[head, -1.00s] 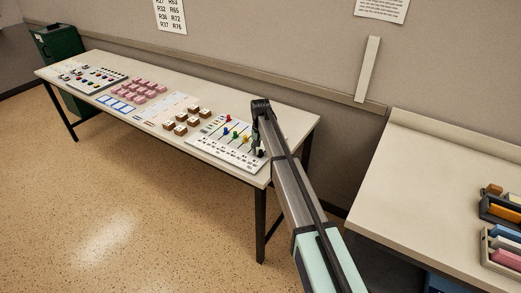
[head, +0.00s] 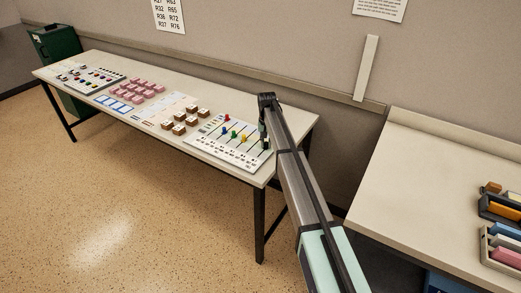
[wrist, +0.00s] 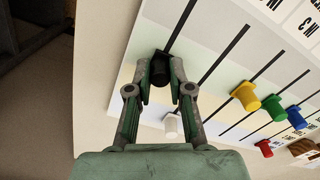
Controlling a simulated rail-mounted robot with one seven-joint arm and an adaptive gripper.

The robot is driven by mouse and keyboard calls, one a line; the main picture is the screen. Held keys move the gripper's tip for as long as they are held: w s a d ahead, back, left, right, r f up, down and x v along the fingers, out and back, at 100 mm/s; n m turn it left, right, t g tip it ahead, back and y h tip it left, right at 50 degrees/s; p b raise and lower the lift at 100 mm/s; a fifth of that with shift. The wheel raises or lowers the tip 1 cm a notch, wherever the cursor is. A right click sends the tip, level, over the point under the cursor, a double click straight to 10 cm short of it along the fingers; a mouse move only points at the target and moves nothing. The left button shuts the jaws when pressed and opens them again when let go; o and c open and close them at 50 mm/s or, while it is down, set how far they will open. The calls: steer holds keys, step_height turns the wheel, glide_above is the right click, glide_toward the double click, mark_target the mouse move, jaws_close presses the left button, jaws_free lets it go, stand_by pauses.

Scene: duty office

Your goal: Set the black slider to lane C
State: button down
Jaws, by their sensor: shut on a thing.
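The slider board (head: 216,152) lies at the right end of the long table, with several coloured knobs in dark slots. In the wrist view my gripper (wrist: 161,76) is shut on the black slider (wrist: 160,68), one finger on each side of it. The black slider sits in the slot nearest the board's outer edge, on a pale tinted band; its slot runs on toward the top of the picture. In the head view my gripper (head: 264,136) is over the board's right end. I cannot read a lane C mark.
Close by are a white knob (wrist: 171,126), yellow knob (wrist: 246,95), green knob (wrist: 271,107), blue knob (wrist: 295,117) and red knob (wrist: 264,148). Brown blocks (head: 180,129) stand left of the board. Bare table (wrist: 97,85) borders its outer edge.

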steer(key=w, duration=0.1)
steer(key=w+d, duration=0.2)
steer(key=shift+w, duration=0.35)
steer(key=shift+s+a, duration=0.1)
steer(key=c, duration=1)
jaws_free()
steer(key=shift+c, duration=0.2)
step_height(320, 180, up, 12)
